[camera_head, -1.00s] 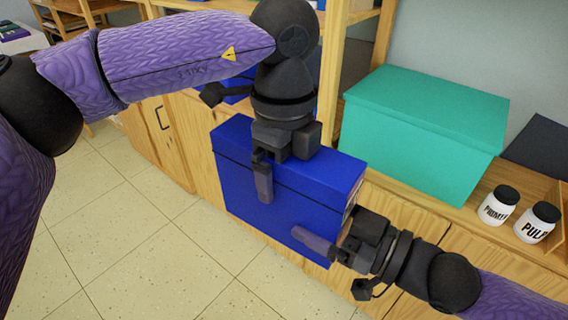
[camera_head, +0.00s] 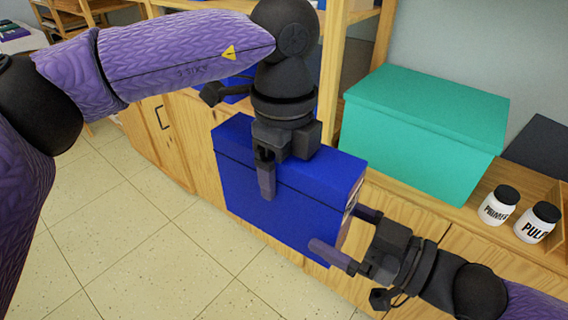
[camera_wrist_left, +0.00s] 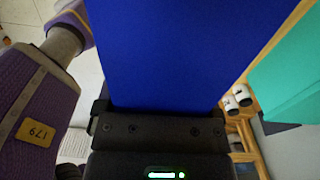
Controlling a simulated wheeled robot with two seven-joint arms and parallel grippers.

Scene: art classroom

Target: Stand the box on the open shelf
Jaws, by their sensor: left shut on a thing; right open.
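A blue box (camera_head: 265,210) hangs in front of the wooden cabinet, upright and slightly turned. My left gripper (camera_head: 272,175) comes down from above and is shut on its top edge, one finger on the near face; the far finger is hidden. In the left wrist view the box (camera_wrist_left: 185,50) fills the middle, between the jaws. My right gripper (camera_head: 345,235) is open at the box's lower right end, one finger before the near face and one behind. An open wooden shelf (camera_head: 352,50) stands behind my left arm, mostly hidden.
A teal box (camera_head: 425,135) sits on the wooden counter to the right. Two white jars (camera_head: 498,205) and (camera_head: 537,222) stand beside it. Another blue box (camera_head: 237,90) is partly hidden behind my left gripper. Tiled floor (camera_head: 150,240) is clear at left.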

